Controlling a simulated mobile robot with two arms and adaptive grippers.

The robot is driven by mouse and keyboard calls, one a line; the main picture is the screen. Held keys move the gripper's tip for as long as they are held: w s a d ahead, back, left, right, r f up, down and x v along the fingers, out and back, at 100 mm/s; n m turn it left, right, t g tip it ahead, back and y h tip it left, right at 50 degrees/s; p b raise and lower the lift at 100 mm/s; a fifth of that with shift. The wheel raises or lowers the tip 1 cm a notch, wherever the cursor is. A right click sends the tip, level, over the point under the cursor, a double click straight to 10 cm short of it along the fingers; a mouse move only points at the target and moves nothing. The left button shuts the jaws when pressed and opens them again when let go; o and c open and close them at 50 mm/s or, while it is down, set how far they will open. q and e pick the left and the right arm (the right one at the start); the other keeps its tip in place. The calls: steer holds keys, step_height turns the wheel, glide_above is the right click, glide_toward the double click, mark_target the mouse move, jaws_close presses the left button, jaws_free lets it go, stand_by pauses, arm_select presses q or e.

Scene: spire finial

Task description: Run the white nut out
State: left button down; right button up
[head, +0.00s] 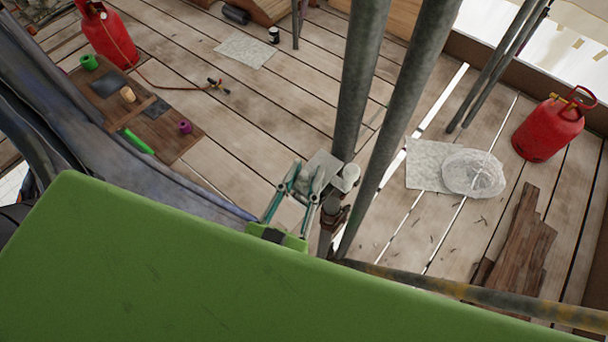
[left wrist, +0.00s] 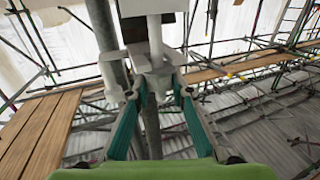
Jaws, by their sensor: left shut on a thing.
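My left gripper (head: 312,188) reaches in from the left to the grey upright poles in the head view. In the left wrist view, its teal fingers (left wrist: 156,92) are closed in on a pale piece (left wrist: 157,77), which I take to be the white nut. It sits under a pale block (left wrist: 152,32) with a stem. In the head view a small rounded white part (head: 350,173) shows beside the fingertips, close to a pole; I cannot tell if it is the nut. The fingers partly hide the held piece. My right gripper is in neither view.
Grey poles (head: 362,85) stand close to my left gripper. A rusty rail (head: 480,294) crosses the lower right. Red gas bottles stand at the right (head: 548,128) and far left. A board (head: 170,138) with small parts lies at the left. The plank floor between is mostly clear.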

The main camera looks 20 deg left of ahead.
arm_select(q)
steer(key=shift+n+y, duration=1.3)
steer(key=shift+y, duration=0.7)
steer(key=shift+n+g+y, duration=0.3)
steer(key=shift+y, duration=0.2)
steer(key=c, duration=1.8)
jaws_free()
steer(key=shift+w, duration=0.1)
